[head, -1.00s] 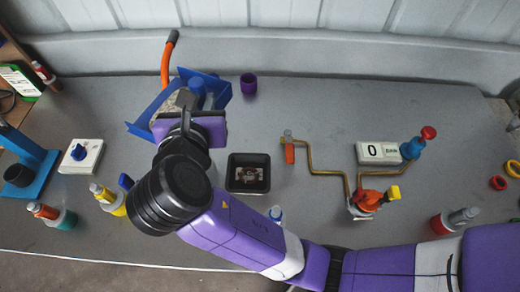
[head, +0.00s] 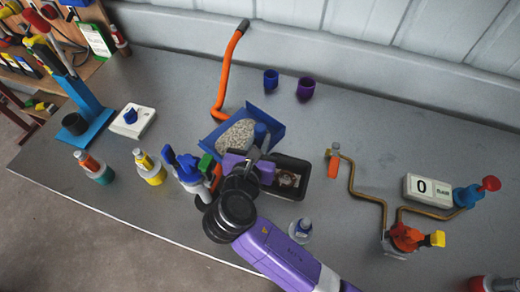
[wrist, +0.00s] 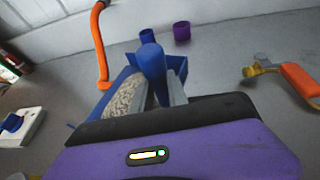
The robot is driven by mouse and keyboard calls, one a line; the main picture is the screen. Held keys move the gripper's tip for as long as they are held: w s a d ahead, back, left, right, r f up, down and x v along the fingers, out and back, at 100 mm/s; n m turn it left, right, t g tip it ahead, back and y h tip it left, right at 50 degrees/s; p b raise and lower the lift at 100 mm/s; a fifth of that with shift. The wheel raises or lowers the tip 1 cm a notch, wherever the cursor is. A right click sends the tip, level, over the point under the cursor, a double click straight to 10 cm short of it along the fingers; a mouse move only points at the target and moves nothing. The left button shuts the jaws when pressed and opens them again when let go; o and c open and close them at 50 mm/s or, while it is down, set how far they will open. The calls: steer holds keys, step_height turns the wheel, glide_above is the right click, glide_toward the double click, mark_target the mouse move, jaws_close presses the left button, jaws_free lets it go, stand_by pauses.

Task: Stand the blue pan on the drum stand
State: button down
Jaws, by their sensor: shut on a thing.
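The blue pan (head: 270,132) holds grey gravel-like grains and has an upright blue post. It also shows in the wrist view (wrist: 112,92). My gripper (wrist: 158,88) is shut on that blue post, with a grey finger on either side. In the head view my gripper (head: 250,155) is at the near side of the pan, which looks roughly level above the table. A blue stand (head: 95,112) with a black round cup (head: 75,124) on its base is at the left; I cannot tell for sure that it is the drum stand.
A black tray (head: 293,160) lies close by the pan, partly covered. An orange bent tube (head: 222,85) is behind it. Blue (head: 271,80) and purple (head: 305,89) cups stand at the back. A blue-topped bottle (head: 188,172) is left of my gripper. Brass piping (head: 352,180) is right.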

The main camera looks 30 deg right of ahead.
steer(key=shift+f, duration=2.3)
steer(key=c, duration=1.3)
jaws_free()
steer(key=shift+f, duration=0.1)
